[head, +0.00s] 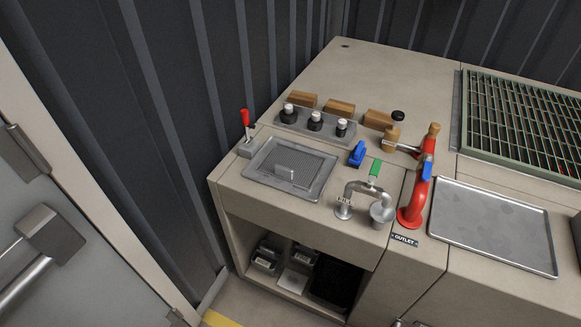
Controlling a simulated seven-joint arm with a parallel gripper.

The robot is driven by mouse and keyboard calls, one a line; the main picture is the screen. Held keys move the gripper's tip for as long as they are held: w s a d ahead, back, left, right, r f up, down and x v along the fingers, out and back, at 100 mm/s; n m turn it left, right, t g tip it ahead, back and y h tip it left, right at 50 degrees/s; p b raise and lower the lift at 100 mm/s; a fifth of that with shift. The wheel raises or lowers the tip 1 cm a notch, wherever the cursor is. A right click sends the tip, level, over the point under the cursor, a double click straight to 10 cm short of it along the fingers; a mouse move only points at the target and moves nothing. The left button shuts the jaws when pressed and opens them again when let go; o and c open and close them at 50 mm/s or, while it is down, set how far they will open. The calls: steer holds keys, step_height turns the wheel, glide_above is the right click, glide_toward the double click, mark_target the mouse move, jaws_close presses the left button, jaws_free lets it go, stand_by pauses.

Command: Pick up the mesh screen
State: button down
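The mesh screen (310,168) is a dark mesh panel with a small upright grey tab in its middle. It lies flat in a grey metal frame (258,181) on the beige counter top, left of centre in the head view. My gripper is not visible in this view.
A red lever (245,120) stands just left behind the screen, and a row of black knobs (315,121) behind it. A blue handle (357,153), a metal spout (367,189) and a red outlet pipe (414,201) rise to its right. An empty metal tray (495,225) lies farther right.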

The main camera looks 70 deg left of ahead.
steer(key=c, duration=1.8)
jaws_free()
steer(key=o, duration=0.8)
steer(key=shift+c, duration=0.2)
